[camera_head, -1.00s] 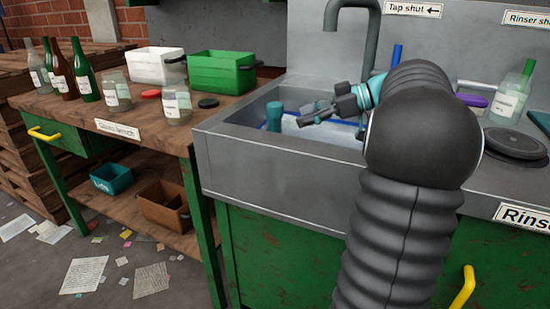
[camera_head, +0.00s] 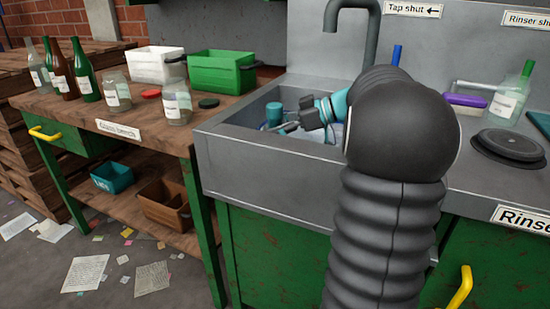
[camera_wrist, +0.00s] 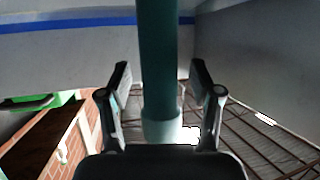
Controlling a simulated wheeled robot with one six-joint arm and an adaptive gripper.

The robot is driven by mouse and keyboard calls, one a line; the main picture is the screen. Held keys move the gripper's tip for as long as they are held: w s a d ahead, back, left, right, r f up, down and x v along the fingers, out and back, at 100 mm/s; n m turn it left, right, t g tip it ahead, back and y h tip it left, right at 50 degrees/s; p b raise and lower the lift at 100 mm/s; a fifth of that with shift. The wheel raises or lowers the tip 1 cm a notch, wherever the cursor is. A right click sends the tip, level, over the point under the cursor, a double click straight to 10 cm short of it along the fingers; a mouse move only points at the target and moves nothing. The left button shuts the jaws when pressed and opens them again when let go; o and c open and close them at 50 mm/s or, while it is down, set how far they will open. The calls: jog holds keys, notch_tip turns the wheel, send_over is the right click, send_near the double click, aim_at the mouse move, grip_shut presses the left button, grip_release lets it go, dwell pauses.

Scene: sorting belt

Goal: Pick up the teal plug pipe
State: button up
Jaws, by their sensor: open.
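The teal plug pipe (camera_head: 273,115) stands upright in the sink, near its left end. Its lower part is hidden by the sink's front wall in the head view. In the wrist view the pipe (camera_wrist: 158,75) runs vertically through the middle of the picture, with a paler end piece. My gripper (camera_head: 294,118) is just right of the pipe, low in the sink. In the wrist view my gripper (camera_wrist: 160,72) is open, with one finger on each side of the pipe and gaps showing on both sides.
The metal sink (camera_head: 265,160) has walls close around my gripper, and a tap (camera_head: 345,25) arches above. Left is a bench with jars (camera_head: 177,103), bottles and a green crate (camera_head: 222,75).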

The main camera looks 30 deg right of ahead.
grip_shut()
jog(key=shift+r, duration=0.15)
